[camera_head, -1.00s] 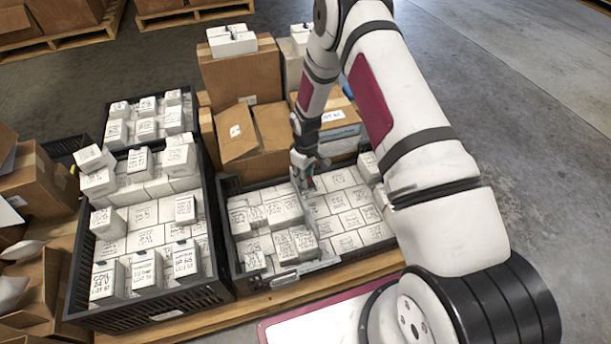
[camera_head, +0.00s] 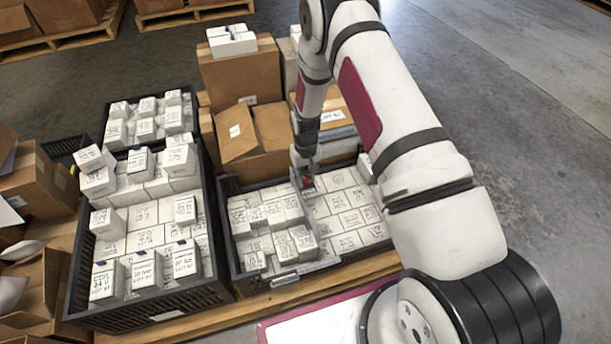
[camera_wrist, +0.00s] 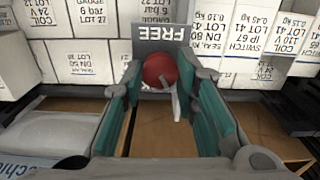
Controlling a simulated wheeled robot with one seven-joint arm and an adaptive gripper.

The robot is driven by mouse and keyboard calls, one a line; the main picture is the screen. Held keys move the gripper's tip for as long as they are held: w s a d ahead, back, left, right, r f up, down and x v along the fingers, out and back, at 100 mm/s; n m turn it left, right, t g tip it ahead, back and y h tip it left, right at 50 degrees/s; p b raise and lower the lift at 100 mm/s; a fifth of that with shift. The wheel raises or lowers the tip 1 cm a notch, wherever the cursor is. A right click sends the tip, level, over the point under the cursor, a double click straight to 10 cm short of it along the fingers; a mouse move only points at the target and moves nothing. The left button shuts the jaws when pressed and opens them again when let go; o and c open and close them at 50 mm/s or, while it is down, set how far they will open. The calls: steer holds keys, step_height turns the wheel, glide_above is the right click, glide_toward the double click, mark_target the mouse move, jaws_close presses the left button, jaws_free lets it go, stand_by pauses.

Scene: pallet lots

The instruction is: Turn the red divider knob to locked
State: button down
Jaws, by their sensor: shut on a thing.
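The red divider knob (camera_wrist: 160,70) is a round red ball between the fingertips of my gripper (camera_wrist: 162,76) in the wrist view. My gripper is shut on it, with one teal-lined finger on each side. A grey plate with the word FREE (camera_wrist: 160,32), upside down in this view, sits just beyond the knob. In the head view the knob (camera_head: 308,181) is a small red spot at my gripper (camera_head: 306,178), at the far end of the thin grey divider (camera_head: 311,218). The divider stands between rows of white boxes in the black crate.
The black crate (camera_head: 234,262) holds labelled white boxes on both sides of the divider. A taller-stacked black crate (camera_head: 150,308) stands to its left. Open brown cartons (camera_head: 240,75) stand behind. Grey floor (camera_head: 530,120) is clear on the right.

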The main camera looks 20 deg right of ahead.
mark_target(305, 178)
stand_by(0.3)
steer(key=c, duration=1.2)
jaws_free()
steer(key=shift+c, duration=0.2)
step_height(305, 178, up, 12)
